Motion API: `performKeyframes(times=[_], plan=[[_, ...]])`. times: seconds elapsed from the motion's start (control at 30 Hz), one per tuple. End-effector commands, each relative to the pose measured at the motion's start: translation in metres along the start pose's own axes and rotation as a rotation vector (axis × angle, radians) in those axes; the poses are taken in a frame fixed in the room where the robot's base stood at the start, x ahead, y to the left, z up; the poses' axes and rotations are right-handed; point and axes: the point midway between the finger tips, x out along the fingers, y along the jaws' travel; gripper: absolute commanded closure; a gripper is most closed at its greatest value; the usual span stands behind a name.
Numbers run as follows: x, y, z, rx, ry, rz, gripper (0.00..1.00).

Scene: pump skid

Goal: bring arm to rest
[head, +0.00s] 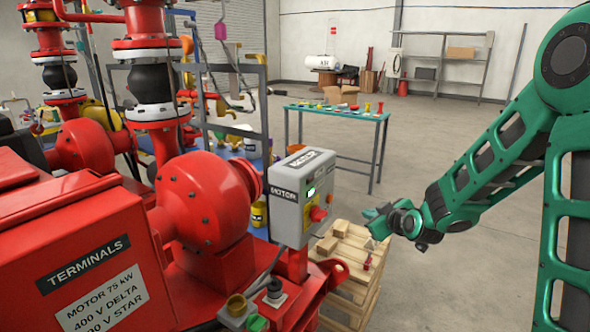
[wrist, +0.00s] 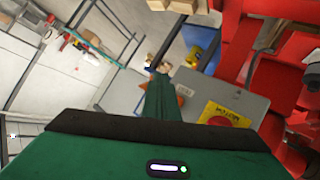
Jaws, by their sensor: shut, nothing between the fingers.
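My green arm reaches in from the right in the head view, bent at the elbow. My gripper (head: 374,214) is at its left end, above the wooden pallets and to the right of the grey motor control box (head: 303,197). It holds nothing, and a gap shows between it and the box in the head view. In the wrist view my gripper (wrist: 160,82) shows as green shut fingers. The grey box with its yellow plate and red knob (wrist: 220,118) is to their right there.
A stack of wooden pallets (head: 350,262) with small blocks stands below my gripper. The red motor and pump (head: 205,200) fill the left. Grey floor (head: 450,270) is clear below my arm.

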Motion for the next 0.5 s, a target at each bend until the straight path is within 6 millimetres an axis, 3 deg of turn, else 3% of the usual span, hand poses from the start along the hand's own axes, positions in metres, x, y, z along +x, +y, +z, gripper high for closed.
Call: performKeyframes(times=[0.27, 0.5], plan=[[-0.101, 0.036, 0.067, 0.167, -0.372, -0.005, 1.00], [-0.219, 0.046, 0.123, 0.434, -0.685, 0.053, 1.00]])
